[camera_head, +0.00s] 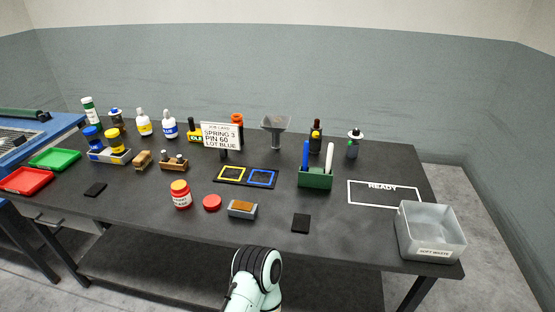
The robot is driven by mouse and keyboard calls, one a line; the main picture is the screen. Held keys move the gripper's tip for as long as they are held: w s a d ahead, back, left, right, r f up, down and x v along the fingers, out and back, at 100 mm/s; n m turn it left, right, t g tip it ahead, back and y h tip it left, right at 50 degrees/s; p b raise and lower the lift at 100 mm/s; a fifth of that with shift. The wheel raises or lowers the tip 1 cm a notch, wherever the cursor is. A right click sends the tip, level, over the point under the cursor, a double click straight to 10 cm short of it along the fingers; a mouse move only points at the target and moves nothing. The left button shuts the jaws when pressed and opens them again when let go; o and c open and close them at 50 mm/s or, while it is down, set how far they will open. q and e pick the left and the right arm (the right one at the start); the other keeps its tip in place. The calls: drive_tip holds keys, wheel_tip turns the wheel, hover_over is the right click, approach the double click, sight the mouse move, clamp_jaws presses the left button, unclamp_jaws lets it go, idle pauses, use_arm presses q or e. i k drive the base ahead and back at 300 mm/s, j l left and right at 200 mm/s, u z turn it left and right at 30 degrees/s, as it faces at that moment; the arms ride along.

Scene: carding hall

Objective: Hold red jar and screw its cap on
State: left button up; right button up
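The red jar (181,198) stands upright on the dark table, left of centre near the front. It has a white label and an orange-yellow top. A flat round red piece, which looks like its cap (212,202), lies on the table just right of the jar, apart from it. Neither of my grippers shows in the head view. Only a dark and pale link of one of my arms is seen at the bottom centre, in front of the table edge.
A grey block with a brown top (242,209) lies right of the cap, and a black pad (301,223) further right. A clear soft waste bin (430,235) stands at the front right. Behind are a job card (221,136), a green pen holder (315,179) and several bottles.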

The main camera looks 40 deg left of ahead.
sight(182, 196)
drive_tip(key=u, duration=2.3)
